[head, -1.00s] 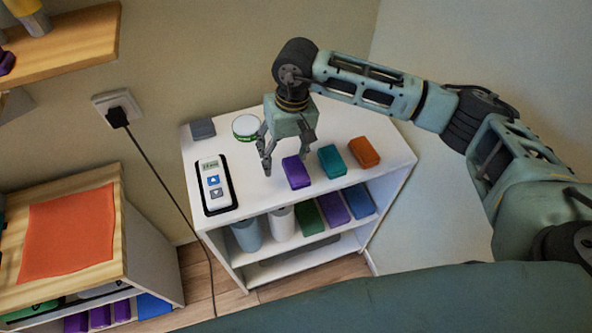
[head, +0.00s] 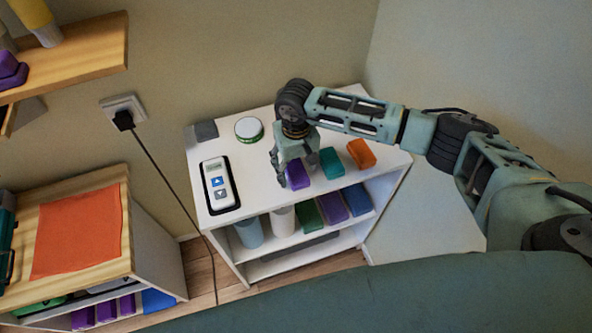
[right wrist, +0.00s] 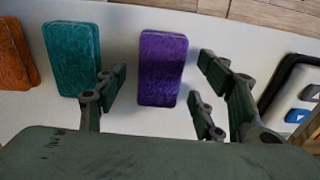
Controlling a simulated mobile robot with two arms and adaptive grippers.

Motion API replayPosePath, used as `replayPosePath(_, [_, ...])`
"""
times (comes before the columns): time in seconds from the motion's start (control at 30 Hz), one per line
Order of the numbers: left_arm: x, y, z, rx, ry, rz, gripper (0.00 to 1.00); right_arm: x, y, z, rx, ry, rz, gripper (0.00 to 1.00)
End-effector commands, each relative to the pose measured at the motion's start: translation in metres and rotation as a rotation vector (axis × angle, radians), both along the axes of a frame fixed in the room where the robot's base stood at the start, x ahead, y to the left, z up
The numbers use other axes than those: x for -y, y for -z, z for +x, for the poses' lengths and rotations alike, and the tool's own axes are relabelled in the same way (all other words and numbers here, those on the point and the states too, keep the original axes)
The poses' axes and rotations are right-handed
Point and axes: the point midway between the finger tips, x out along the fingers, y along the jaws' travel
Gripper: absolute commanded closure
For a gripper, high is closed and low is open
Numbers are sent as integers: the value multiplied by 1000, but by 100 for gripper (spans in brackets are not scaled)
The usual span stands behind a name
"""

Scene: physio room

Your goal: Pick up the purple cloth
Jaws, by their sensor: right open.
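The purple cloth (head: 297,174) is a small folded block on top of the white shelf unit, left of a teal cloth (head: 331,162). In the right wrist view the purple cloth (right wrist: 162,68) lies between and just beyond the open fingers, with the teal cloth (right wrist: 72,58) close to one finger. My right gripper (head: 293,180) is open and empty, low over the shelf top at the purple cloth; it also shows in the right wrist view (right wrist: 158,88). I cannot tell whether a finger touches the cloth. My left gripper is not in view.
An orange cloth (head: 361,153) lies right of the teal one. A handheld device (head: 219,184) in a black tray, a round white-green tin (head: 249,129) and a grey block (head: 205,131) stand on the left of the shelf top (head: 250,205). A wall meets its right side.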

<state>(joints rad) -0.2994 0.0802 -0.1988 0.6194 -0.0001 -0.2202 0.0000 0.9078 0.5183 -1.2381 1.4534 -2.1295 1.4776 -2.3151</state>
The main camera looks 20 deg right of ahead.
Motion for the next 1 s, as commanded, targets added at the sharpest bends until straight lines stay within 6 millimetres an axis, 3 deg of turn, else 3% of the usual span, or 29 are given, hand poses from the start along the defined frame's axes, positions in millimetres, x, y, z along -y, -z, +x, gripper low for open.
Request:
replayPosePath(0.57, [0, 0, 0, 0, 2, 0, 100, 0, -1, 0, 0, 1, 1, 85])
replayPosePath(1.0, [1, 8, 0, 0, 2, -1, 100, 0, -10, 1, 3, 0, 1, 86])
